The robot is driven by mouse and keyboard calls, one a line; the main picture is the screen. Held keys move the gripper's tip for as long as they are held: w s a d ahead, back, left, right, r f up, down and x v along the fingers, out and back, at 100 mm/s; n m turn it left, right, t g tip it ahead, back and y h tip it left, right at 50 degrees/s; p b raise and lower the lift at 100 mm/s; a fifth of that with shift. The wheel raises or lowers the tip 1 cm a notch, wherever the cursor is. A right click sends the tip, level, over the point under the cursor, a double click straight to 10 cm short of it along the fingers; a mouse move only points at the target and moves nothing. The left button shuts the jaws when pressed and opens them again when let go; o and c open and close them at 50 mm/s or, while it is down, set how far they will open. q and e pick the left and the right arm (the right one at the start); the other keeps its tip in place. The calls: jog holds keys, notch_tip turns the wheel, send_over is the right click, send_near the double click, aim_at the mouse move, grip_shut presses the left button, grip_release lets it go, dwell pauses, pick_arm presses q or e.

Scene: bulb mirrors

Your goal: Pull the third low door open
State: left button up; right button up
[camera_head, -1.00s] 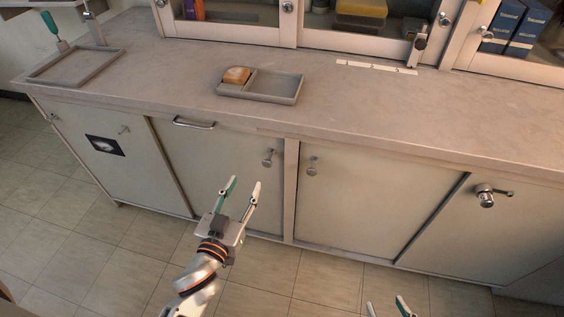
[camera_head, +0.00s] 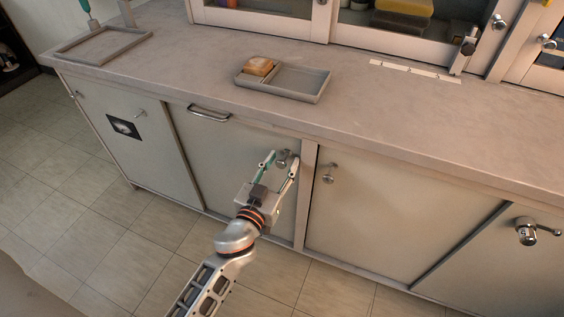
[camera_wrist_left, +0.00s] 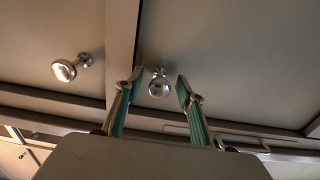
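Pale low doors line the front of the counter. Counted from the left, the second door (camera_head: 222,150) has a round metal knob (camera_head: 283,158) near its right edge. The third door (camera_head: 390,215) has its own knob (camera_head: 329,173) near its left edge, across a post. Both doors look shut. My left gripper (camera_head: 282,161) is open at the second door's knob. In the left wrist view that knob (camera_wrist_left: 158,86) shows between the spread fingers, with gaps on both sides. The third door's knob (camera_wrist_left: 66,70) is left of the post there. My right gripper is out of view.
A bar handle (camera_head: 209,113) sits high on the second door. The first door bears a dark picture (camera_head: 123,127). A far-right door has a lever knob (camera_head: 527,231). A divided tray (camera_head: 303,82) with a sponge-like block (camera_head: 259,66) stands on the counter. The tiled floor in front is clear.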

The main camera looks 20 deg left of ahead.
pick_arm(q)
jog(key=shift+w, duration=0.25)
